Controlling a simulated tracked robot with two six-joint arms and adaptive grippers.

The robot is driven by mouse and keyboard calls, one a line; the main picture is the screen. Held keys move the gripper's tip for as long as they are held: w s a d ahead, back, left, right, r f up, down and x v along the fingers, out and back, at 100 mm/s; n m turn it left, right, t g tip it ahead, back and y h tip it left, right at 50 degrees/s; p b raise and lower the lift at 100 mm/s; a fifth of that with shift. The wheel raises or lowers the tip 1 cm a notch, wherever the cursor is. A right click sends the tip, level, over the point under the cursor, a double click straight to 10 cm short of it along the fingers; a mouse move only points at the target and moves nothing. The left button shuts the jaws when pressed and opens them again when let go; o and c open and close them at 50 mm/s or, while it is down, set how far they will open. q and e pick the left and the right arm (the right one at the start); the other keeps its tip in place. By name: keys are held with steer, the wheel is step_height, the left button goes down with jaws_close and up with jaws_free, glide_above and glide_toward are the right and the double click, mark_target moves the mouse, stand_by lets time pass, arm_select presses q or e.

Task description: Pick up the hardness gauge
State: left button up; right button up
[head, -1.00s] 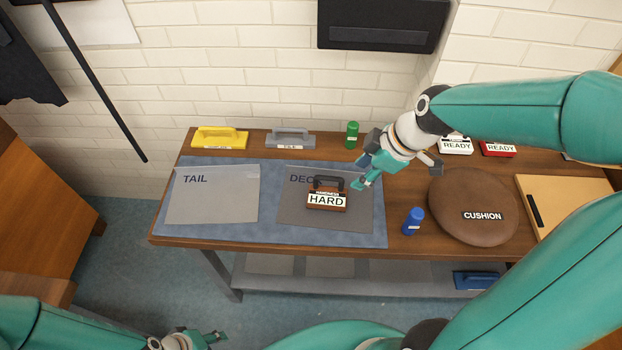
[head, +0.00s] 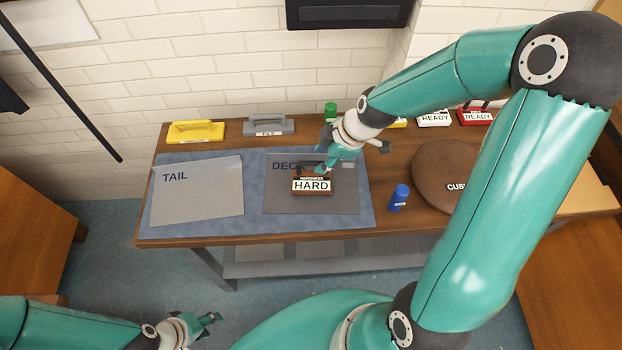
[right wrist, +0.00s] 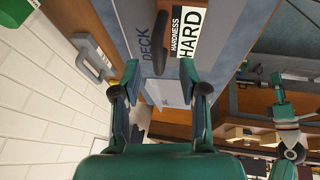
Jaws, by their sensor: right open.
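The hardness gauge (head: 312,185) is a brown block with a dark handle and a white label reading HARD. It sits on the grey DECK sheet (head: 345,200) on the blue mat. My right gripper (head: 326,165) is open just above and behind the gauge, partly covering its handle in the head view. In the right wrist view the gauge's label (right wrist: 188,38) and dark handle (right wrist: 160,42) lie ahead of my open fingers (right wrist: 162,78); nothing is between the fingertips. My left gripper (head: 210,320) is low at the front, away from the table; its opening is too small to judge.
A yellow tool (head: 195,132), a grey tool (head: 268,126) and a green bottle (head: 330,112) stand along the table's back. A blue bottle (head: 398,198) and a brown cushion (head: 432,172) are to the right. The TAIL sheet (head: 195,195) is clear.

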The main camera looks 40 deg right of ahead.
mark_target(316, 162)
steer(key=shift+p+x, duration=0.5)
steer(key=shift+x, duration=2.1)
steer(key=shift+w+d, duration=0.1)
steer(key=shift+d, duration=0.05)
steer(key=shift+c, duration=0.2)
jaws_close()
steer(key=shift+r, duration=0.1)
